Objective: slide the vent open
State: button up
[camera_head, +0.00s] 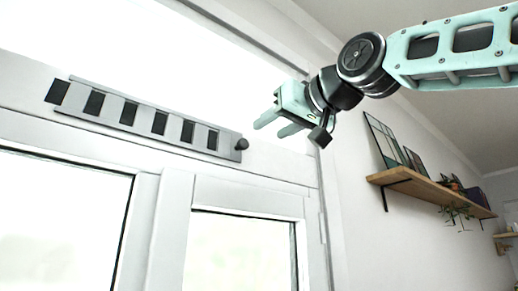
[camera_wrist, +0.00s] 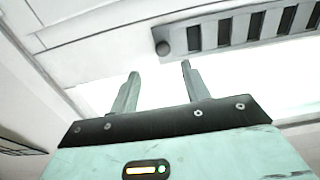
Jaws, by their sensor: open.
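The vent (camera_head: 145,120) is a long grey slotted strip on the white frame above the window panes. Several dark openings show between its grey bars. A dark round knob (camera_head: 241,144) sticks out at its right end. In the wrist view the vent (camera_wrist: 238,28) lies at the upper right, with its knob (camera_wrist: 164,47) at the left end. My gripper (camera_head: 267,128) is open and empty, to the right of the knob and apart from it. In the wrist view its two fingers (camera_wrist: 158,82) point up toward the frame, below the knob.
A wooden shelf (camera_head: 432,193) with dark frames and a plant is on the wall at the right. Window panes (camera_head: 240,252) lie below the vent. The space between my gripper and the knob looks clear.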

jog(key=b+v, duration=0.2)
jog(key=v, duration=0.6)
jog(key=shift+s+d+b, duration=0.25)
jog(key=shift+s+b, duration=0.05)
jog(key=shift+b, duration=0.1)
